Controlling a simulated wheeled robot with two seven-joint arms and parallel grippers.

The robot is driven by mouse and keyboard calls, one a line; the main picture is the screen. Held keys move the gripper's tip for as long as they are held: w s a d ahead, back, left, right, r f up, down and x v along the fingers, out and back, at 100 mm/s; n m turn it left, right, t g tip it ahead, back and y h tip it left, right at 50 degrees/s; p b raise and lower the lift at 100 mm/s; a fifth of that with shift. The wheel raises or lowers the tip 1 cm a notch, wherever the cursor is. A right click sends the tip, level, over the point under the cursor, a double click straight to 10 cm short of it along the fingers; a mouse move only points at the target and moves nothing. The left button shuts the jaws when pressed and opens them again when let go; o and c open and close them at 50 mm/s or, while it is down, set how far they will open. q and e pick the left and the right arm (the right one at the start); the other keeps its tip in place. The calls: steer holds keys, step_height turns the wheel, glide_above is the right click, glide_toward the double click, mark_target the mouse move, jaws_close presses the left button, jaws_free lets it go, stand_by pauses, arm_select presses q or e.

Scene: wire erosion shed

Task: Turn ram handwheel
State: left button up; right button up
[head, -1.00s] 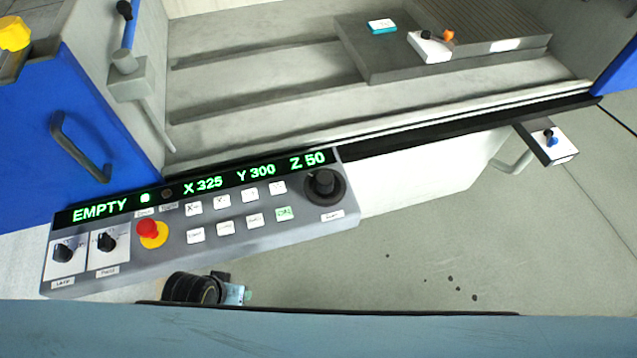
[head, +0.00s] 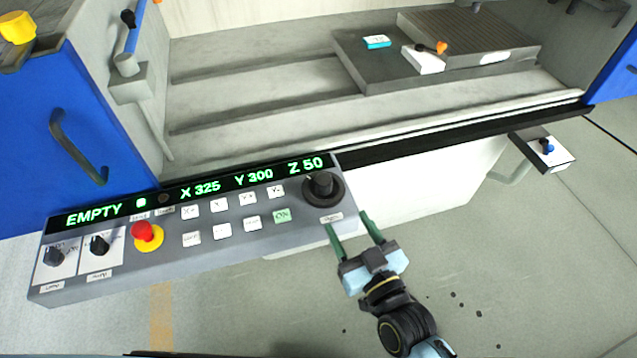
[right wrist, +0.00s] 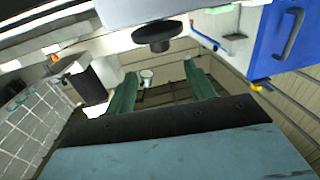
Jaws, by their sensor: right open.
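The ram handwheel (head: 323,187) is a black round wheel with a raised hub at the right end of the grey control panel (head: 290,238). In the right wrist view a dark round wheel (right wrist: 158,38), which looks like the same one, sits beyond the fingertips, near the top. My right gripper (head: 350,222) is open and empty, its green fingers pointing up toward the panel. Its tips are just below and right of the handwheel, apart from it. The fingers also show in the right wrist view (right wrist: 160,75). My left gripper is out of view.
The panel also carries a red emergency button (head: 142,231), several white keys and a display reading EMPTY, X 325, Y 300, Z 50. A bracket with a blue-black lever (head: 546,147) juts out at right. Behind is the machine bed (head: 240,90).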

mark_target(326, 189)
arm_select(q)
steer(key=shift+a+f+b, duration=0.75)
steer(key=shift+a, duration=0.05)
arm_select(e)
steer(key=x, duration=1.3)
steer(key=shift+f, duration=0.1)
steer(key=shift+s, duration=0.1)
steer(key=c, duration=0.9)
steer(key=shift+h+p, duration=0.3)
steer(key=shift+p, duration=0.2)
steer(key=shift+c, duration=0.2)
steer(key=shift+m+h, duration=0.3)
steer(key=shift+m, duration=0.1)
steer(key=shift+d, duration=0.1)
steer(key=o, duration=0.9)
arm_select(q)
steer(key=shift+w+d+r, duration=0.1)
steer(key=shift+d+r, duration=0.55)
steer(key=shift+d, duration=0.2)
arm_select(e)
steer(key=shift+o, duration=0.2)
